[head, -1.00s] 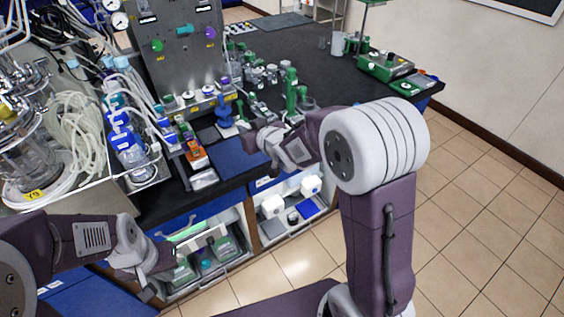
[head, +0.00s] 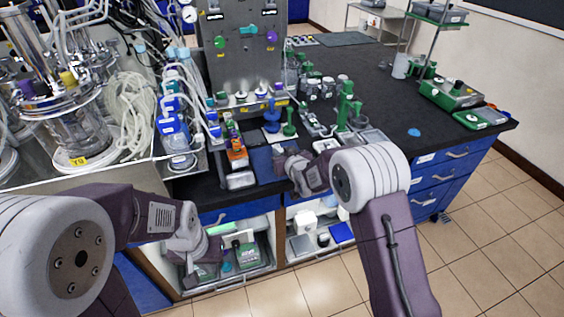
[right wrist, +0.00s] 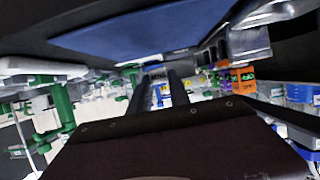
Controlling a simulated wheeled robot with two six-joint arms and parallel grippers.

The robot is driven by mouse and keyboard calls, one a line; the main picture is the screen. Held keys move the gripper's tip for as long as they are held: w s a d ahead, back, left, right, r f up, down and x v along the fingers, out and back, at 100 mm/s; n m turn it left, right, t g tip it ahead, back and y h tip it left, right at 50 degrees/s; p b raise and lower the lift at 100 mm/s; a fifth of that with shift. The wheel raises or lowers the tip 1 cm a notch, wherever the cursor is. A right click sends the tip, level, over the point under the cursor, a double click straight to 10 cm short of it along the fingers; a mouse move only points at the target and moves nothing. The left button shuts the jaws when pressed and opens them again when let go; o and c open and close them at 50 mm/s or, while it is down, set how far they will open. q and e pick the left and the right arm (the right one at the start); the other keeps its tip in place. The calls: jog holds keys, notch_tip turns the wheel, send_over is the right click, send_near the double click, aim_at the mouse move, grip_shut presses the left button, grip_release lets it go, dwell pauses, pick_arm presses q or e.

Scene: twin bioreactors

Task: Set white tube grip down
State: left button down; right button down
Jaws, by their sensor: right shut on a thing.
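My right gripper (head: 281,158) is low over the front of the bench, at the right side of a dark blue mat (head: 262,163). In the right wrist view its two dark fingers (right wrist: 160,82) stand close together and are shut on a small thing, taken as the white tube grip. The grip is mostly hidden by the fingers and too small to make out. The mat also shows at the top of the right wrist view (right wrist: 150,32). My left gripper (head: 193,268) hangs in front of the open cabinet shelf; its fingers are too unclear to judge.
An orange box (head: 237,157) stands left of the mat. Green stands (head: 345,105) and a blue-based piece (head: 272,122) stand behind it. A steel panel (head: 243,50) rises at the back. Glass reactor vessels (head: 75,120) stand left.

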notch_tip(320, 180, down, 4)
jog(key=shift+w+f, duration=0.1)
jog(key=shift+b, duration=0.3)
jog(key=c, duration=1.2)
grip_release()
jog(key=shift+f, duration=0.1)
jog(key=shift+r, duration=0.2)
jog(key=shift+s+d+r, duration=0.1)
jog(key=shift+s+r, duration=0.05)
jog(key=shift+s, duration=0.2)
jog(key=v, duration=1.1)
jog(key=shift+s, duration=0.25)
